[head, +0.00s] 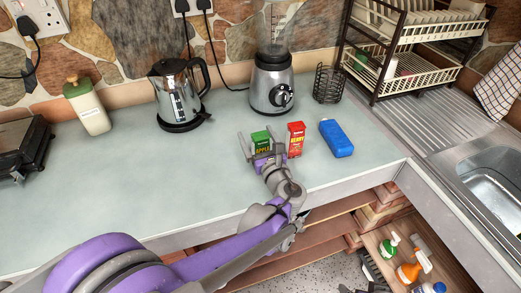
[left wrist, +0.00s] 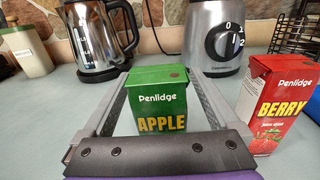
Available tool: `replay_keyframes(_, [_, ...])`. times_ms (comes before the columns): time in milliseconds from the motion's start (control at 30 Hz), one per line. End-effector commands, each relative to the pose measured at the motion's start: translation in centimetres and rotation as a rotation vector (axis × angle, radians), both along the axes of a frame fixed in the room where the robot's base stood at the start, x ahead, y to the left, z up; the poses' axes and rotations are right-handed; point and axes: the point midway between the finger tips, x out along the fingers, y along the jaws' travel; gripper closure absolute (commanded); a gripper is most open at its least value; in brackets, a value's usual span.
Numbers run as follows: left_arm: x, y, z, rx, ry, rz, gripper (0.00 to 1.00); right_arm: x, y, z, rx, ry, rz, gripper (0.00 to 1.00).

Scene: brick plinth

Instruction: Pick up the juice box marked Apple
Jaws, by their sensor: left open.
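The green juice box marked Apple (head: 260,139) stands upright on the worktop, and it fills the middle of the left wrist view (left wrist: 160,101). My left gripper (head: 263,145) is open, with one finger on each side of the Apple box; in the left wrist view its fingers (left wrist: 168,100) flank the box with gaps showing. The lower part of the box is hidden behind the gripper's palm. The red juice box marked Berry (head: 296,139) stands just right of the gripper, also in the left wrist view (left wrist: 272,103), outside the right finger. My right gripper is not in view.
A blender (head: 271,88) and a kettle (head: 178,100) stand behind. A dish rack (head: 410,50) and sink (head: 495,170) are at right. The worktop (head: 90,190) is clear at front left.

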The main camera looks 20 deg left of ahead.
Motion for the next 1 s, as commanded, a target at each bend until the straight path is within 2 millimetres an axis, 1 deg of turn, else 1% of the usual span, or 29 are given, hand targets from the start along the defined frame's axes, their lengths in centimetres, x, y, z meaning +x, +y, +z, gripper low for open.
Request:
replay_keyframes(167, [0.05,0.01,-0.01,0.0,0.0,-0.001,0.05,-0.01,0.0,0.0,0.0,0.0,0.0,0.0])
replay_keyframes(200, [0.04,0.01,-0.01,-0.001,-0.001,-0.001,0.07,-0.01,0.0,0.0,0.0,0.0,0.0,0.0])
replay_keyframes(367, [0.03,-0.01,-0.01,-0.001,-0.001,-0.001,0.36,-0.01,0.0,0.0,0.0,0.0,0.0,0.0])
replay_keyframes(400, [0.03,-0.01,-0.01,-0.001,-0.001,-0.001,0.43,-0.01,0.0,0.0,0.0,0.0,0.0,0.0])
replay_keyframes(567, [0.02,-0.01,-0.01,-0.001,-0.001,-0.001,0.72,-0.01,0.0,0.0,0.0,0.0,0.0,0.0])
replay_keyframes(600, [0.02,-0.01,-0.01,-0.001,-0.001,-0.001,0.79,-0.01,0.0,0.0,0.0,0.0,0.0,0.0])
replay_keyframes(667, [0.01,-0.02,-0.01,-0.001,-0.001,-0.001,0.9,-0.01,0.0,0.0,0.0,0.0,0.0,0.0])
replay_keyframes(700, [0.01,-0.02,-0.01,-0.001,-0.001,-0.001,0.97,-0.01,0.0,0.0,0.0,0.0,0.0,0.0])
replay_keyframes(733, [0.01,-0.02,-0.01,-0.001,-0.001,-0.001,1.0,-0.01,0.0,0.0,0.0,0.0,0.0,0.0])
replay_keyframes(1000, [0.01,-0.02,0.16,0.0,0.0,-0.001,1.0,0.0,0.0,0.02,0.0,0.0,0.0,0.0])
